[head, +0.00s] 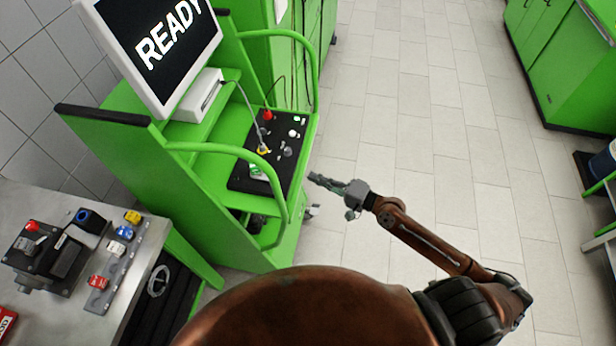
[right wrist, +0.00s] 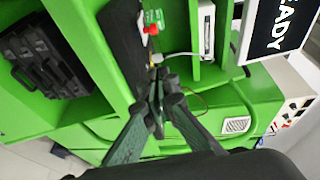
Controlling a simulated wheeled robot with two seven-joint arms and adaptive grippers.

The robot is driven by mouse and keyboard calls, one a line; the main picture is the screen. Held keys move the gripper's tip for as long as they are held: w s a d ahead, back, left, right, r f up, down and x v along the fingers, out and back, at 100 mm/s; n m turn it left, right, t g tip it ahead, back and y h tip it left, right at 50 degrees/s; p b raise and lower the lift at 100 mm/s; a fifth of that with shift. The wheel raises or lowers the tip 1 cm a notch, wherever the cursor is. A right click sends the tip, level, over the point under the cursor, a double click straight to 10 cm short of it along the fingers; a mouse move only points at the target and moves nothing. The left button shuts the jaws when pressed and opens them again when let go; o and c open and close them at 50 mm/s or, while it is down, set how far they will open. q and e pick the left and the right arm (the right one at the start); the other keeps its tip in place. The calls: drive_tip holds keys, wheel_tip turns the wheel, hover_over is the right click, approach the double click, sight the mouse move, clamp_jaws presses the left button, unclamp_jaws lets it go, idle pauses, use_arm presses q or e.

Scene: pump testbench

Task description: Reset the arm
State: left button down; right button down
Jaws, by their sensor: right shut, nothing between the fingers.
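My right arm comes in from the lower right in the head view. Its gripper (head: 318,180) is shut and empty, held in the air just right of the green test bench (head: 215,215), apart from it. In the right wrist view the gripper's fingers (right wrist: 157,85) are closed together in front of the bench's black control panel. The control panel (head: 240,180) carries a red knob (head: 267,115), a yellow-ringed part with a cable, and green and white buttons. My left gripper is not in view.
A monitor (head: 150,45) reading READY stands on the bench. A metal table (head: 30,200) with a pump-like device (head: 48,258) and several coloured connectors is at the left. Green cabinets (head: 570,60) stand at the upper right. The tiled floor (head: 430,130) between is clear.

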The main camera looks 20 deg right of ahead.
idle(0.5)
drive_tip(key=d+f+h+b, duration=0.1)
drive_tip(key=d+f+h, duration=0.2)
drive_tip(key=d+f, duration=0.5)
drive_tip(key=d+f+h, duration=0.2)
drive_tip(key=d+f, duration=0.2)
drive_tip(key=f, duration=0.8)
drive_tip(key=s+d+f+n+g+h+b, duration=0.1)
drive_tip(key=s+d+f+g+h, duration=0.3)
drive_tip(key=f, duration=0.6)
drive_tip(key=s+d+f+n+t, duration=0.1)
drive_tip(key=s+d+f+n, duration=0.3)
drive_tip(key=f, duration=0.6)
drive_tip(key=s+a+f+n+g+h+b, duration=0.15)
drive_tip(key=s+f+g, duration=0.35)
drive_tip(key=s+f, duration=1.3)
drive_tip(key=s+a+f+n+g, duration=0.1)
drive_tip(key=s+a+f, duration=0.1)
drive_tip(key=s, duration=0.5)
drive_tip(key=s+a+f+n+g, duration=0.1)
drive_tip(key=s+a+f+n, duration=0.1)
drive_tip(key=s, duration=0.6)
drive_tip(key=s+a+f+n+g, duration=0.1)
drive_tip(key=s+a+f+g, duration=0.1)
drive_tip(key=s+a+f, duration=0.2)
drive_tip(key=s, duration=0.3)
drive_tip(key=shift+s+a+f, duration=0.15)
drive_tip(key=shift+s+f, duration=0.2)
drive_tip(key=shift+f, duration=0.05)
